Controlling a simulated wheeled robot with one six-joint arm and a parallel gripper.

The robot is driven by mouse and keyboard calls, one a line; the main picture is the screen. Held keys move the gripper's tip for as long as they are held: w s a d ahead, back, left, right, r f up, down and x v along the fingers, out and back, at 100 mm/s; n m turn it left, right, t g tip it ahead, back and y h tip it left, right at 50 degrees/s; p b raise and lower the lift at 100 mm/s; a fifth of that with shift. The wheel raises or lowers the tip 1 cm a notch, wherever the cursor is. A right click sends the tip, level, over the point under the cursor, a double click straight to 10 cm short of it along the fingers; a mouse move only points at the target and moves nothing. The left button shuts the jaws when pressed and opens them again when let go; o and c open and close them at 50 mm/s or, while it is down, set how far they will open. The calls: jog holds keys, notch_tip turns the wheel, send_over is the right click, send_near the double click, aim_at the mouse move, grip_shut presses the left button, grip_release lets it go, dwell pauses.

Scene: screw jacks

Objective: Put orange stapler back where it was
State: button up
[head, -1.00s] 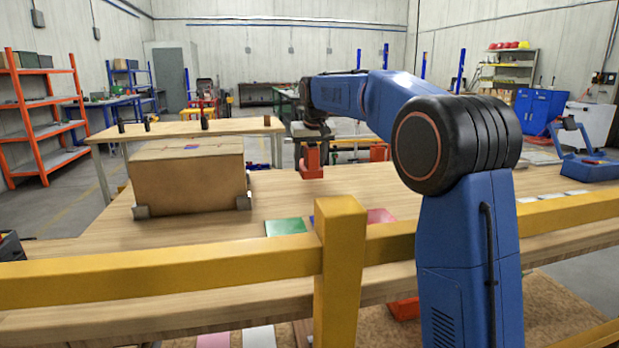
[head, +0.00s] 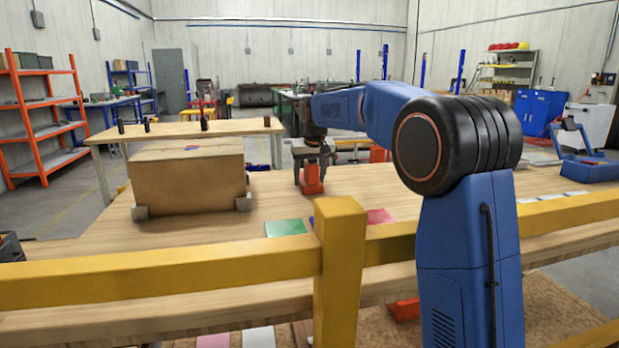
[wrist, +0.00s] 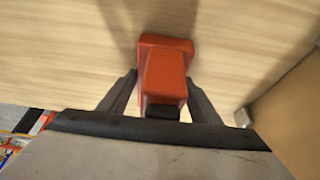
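The orange stapler (head: 313,180) is upright on or just above the wooden table, right of the cardboard box in the head view. In the wrist view the orange stapler (wrist: 164,75) sits between the two fingers, with a black part at its near end. My gripper (head: 312,168) points down over it. In the wrist view the fingertips of my gripper (wrist: 163,78) lie against both sides of the stapler. A small gap under its base cannot be ruled out.
A cardboard box (head: 188,180) on grey feet stands on the table to the left. A green square (head: 286,227) and a red square (head: 380,216) lie nearer. A yellow rail (head: 180,269) crosses in front.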

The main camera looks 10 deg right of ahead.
jog(key=shift+o, duration=1.1)
jog(key=shift+r, duration=0.2)
jog(key=v, duration=1.1)
jog(key=shift+s+r, duration=0.1)
jog(key=shift+r, duration=0.35)
jog(key=shift+s, duration=0.1)
